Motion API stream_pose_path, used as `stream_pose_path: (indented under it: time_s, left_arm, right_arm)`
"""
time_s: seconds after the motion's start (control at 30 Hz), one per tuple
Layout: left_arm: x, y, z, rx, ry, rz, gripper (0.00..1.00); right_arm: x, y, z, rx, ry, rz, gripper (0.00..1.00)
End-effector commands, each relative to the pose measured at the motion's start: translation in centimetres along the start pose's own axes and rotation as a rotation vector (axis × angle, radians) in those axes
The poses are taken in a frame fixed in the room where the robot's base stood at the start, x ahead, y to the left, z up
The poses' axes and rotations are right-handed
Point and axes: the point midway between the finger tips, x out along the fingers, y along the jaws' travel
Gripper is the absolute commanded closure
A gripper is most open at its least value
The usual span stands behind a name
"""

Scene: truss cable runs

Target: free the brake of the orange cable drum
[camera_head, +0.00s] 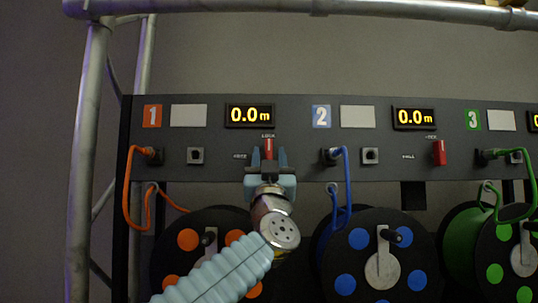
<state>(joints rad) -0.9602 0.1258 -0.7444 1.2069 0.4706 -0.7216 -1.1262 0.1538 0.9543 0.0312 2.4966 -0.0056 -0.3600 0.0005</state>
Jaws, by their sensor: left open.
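The orange cable drum (225,218) is at the lower left, a black drum with orange spots, partly hidden by my left arm. Its panel section carries an orange plate marked 1 (152,116) and a display (249,115) reading 0.0 m. The red brake lever (268,145) stands upright under a small LOCK label; a FREE label sits to its left. My left gripper (269,159) is open, with one finger on each side of the lever. The lever's lower part is hidden by the gripper. My right gripper is out of view.
A blue drum (352,222) and a green drum (463,238) stand to the right. The blue section's red lever (439,152) is upright. Orange (128,188) and blue (348,185) cables loop from panel sockets. A metal truss post (84,170) stands at left.

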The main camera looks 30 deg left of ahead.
Motion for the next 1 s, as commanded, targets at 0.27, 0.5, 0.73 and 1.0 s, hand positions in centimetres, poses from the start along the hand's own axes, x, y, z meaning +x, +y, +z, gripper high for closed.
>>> stream_pose_path:
  time_s: [0.27, 0.5, 0.73, 1.0]
  left_arm:
    - [-0.05, -0.01, 0.03, 0.0, 0.0, 0.0, 0.75]
    - [-0.06, 0.0, 0.03, 0.0, -0.001, 0.0, 1.0]
    - [-0.05, 0.1, 0.02, -0.023, -0.001, -0.021, 1.0]
    - [0.06, 0.23, -0.04, -0.127, 0.0, -0.13, 1.0]
  right_arm:
    - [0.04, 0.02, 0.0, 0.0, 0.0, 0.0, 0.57]
    - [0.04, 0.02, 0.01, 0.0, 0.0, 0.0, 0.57]
    - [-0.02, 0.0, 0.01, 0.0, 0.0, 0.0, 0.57]
    - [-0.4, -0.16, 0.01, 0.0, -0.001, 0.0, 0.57]
